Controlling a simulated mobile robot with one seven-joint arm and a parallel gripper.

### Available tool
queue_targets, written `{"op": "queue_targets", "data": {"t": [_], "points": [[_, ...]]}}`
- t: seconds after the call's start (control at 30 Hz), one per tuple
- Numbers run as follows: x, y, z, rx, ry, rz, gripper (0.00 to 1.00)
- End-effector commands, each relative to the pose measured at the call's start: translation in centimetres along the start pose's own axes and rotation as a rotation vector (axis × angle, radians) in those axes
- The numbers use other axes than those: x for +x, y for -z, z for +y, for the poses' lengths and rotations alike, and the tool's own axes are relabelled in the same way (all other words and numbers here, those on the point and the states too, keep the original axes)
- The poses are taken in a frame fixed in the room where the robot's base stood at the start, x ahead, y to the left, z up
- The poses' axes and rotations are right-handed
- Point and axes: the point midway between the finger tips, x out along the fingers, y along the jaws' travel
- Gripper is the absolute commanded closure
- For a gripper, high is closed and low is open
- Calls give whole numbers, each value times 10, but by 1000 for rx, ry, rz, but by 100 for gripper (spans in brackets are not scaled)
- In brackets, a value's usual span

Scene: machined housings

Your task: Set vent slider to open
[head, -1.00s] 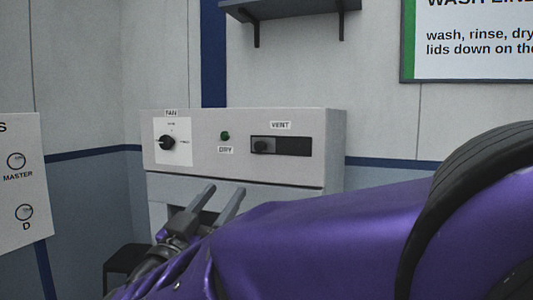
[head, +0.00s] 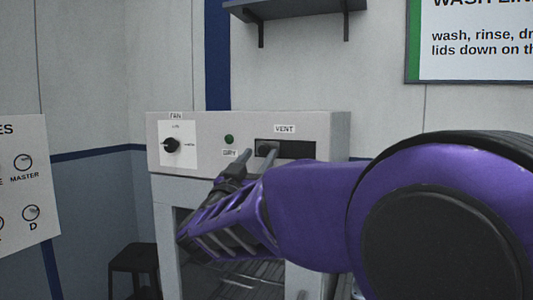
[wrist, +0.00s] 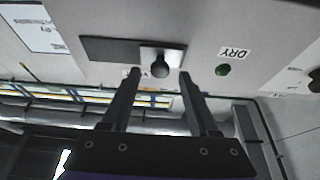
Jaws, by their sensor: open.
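The vent slider (head: 264,148) is a dark round knob at the left end of a black slot (head: 298,149) under the VENT label, on the light grey machine panel. In the wrist view, which is upside down, the knob (wrist: 161,65) stands out from a pale plate, with the dark slot (wrist: 108,50) running to the left. My gripper (head: 257,154) is raised in front of the slider. In the wrist view my gripper (wrist: 160,76) is open, its fingertips to either side of the knob with a gap showing. The VENT label is partly hidden there.
Left of the slot are the green DRY button (head: 229,139) and the black FAN dial (head: 171,145). A dark stool (head: 134,259) stands at lower left. A wall shelf (head: 296,8) and a sign (head: 480,45) are above.

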Motion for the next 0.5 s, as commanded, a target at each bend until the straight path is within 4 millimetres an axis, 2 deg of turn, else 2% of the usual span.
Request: {"op": "queue_targets", "data": {"t": [0.13, 0.43, 0.5], "points": [[11, 0, 0, 0, -1, 1, 39], [13, 0, 0, -1, 0, 1, 39], [13, 0, 0, -1, 0, 1, 50]]}}
